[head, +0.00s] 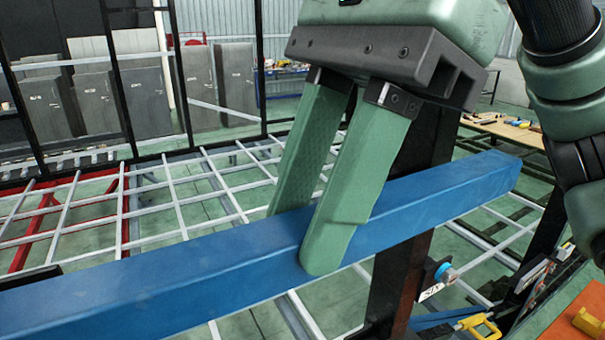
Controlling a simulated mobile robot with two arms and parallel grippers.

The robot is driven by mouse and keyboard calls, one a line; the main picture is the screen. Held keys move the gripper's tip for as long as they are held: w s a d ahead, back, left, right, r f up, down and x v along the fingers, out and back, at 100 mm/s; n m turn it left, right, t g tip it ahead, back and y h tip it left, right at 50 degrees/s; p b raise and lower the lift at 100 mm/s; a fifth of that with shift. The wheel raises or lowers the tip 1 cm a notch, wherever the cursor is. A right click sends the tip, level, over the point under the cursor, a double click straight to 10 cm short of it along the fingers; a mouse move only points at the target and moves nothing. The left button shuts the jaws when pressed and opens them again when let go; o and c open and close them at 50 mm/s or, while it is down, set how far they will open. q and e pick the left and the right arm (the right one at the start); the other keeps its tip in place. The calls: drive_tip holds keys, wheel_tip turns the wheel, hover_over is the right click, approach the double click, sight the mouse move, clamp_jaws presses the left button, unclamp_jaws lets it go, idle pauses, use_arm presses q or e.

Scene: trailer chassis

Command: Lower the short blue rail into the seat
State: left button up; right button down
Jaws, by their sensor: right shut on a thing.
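The blue rail (160,280) runs from the lower left edge of the head view up to the right, where its end shows. My right gripper (298,238) comes down from above with its green fingers on either side of the rail and is shut on it. The far finger is partly hidden behind the rail. A black upright post (402,275) stands below and behind the rail, close to the gripper. I cannot tell whether the rail touches it, and no seat can be made out clearly. My left gripper is not in view.
A grid of pale metal bars (185,200) with a red frame part (122,205) lies behind and below the rail. A blue-capped knob (446,273) and a yellow clamp (480,326) are at lower right. A workbench (505,128) with tools stands behind at right.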

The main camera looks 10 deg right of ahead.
drive_tip(key=shift+a, duration=0.1)
drive_tip(key=shift+s+r, duration=0.15)
drive_tip(key=shift+s, duration=0.3)
drive_tip(key=shift+s+r, duration=0.1)
drive_tip(key=shift+s, duration=0.15)
drive_tip(key=shift+s+p, duration=0.1)
drive_tip(key=shift+p, duration=0.2)
drive_tip(key=shift+w+a+p, duration=0.1)
drive_tip(key=shift+w+p, duration=0.1)
drive_tip(key=shift+p, duration=0.1)
drive_tip(key=w+a+f+p, duration=0.2)
drive_tip(key=w+a, duration=0.2)
drive_tip(key=w, duration=1)
use_arm(q)
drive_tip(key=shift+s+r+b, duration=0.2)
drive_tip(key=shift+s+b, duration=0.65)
drive_tip(key=shift+b, duration=0.5)
use_arm(e)
wheel_tip(320, 180, down, 6)
drive_tip(key=shift+s+a, duration=0.15)
drive_tip(key=shift+s, duration=0.05)
